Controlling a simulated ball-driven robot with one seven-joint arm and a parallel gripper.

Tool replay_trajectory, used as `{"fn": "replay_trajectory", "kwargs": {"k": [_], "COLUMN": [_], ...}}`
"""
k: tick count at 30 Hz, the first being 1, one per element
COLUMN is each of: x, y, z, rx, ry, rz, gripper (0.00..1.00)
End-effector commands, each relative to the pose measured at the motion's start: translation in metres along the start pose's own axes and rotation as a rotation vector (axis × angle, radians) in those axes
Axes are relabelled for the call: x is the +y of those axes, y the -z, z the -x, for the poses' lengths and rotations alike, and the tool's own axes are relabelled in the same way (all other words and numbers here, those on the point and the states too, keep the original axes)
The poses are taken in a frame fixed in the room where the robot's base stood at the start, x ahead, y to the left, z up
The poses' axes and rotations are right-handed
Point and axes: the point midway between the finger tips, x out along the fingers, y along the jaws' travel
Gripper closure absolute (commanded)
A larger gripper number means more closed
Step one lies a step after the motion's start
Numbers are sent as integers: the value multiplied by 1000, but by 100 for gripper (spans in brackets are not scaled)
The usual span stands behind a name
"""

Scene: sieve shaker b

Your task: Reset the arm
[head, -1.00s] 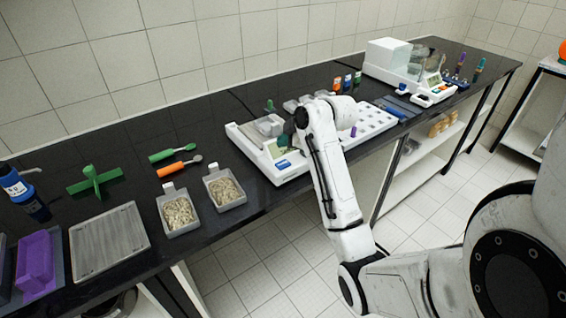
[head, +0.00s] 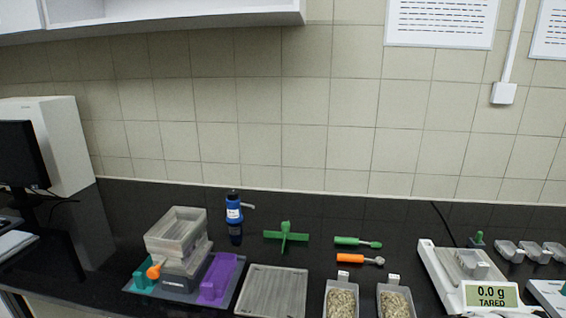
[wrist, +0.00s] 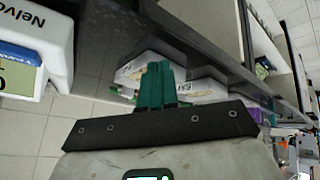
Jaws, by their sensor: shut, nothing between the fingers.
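My gripper (wrist: 157,88) shows in the wrist view, its teal fingers closed together with nothing visible between them. It is clear of the bench in that picture, with the dark bench edge (wrist: 205,45) behind it. My arm and gripper are out of the head view. A white balance (wrist: 45,35) is at the upper left of the wrist view, apart from the fingers. In the head view a balance (head: 445,275) stands at the right, its display reading 0.0 g TARED.
White boxes (wrist: 150,70) lie behind the fingers. On the bench are two trays of grains (head: 341,300) (head: 395,302), a grey tray (head: 272,292), a sieve shaker (head: 178,245), a blue bottle (head: 234,210), a green cross-shaped piece (head: 286,237) and two handled tools (head: 350,241) (head: 352,259).

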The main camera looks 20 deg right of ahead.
Motion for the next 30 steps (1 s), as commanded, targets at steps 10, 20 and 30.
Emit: {"fn": "replay_trajectory", "kwargs": {"k": [10,20,30], "x": [-198,-248,-249], "y": [-75,-140,-144], "z": [-6,30,33], "rx": [-307,-506,-518], "ry": [170,111,103], "rz": [-228,-312,-321], "gripper": [100,100,100]}}
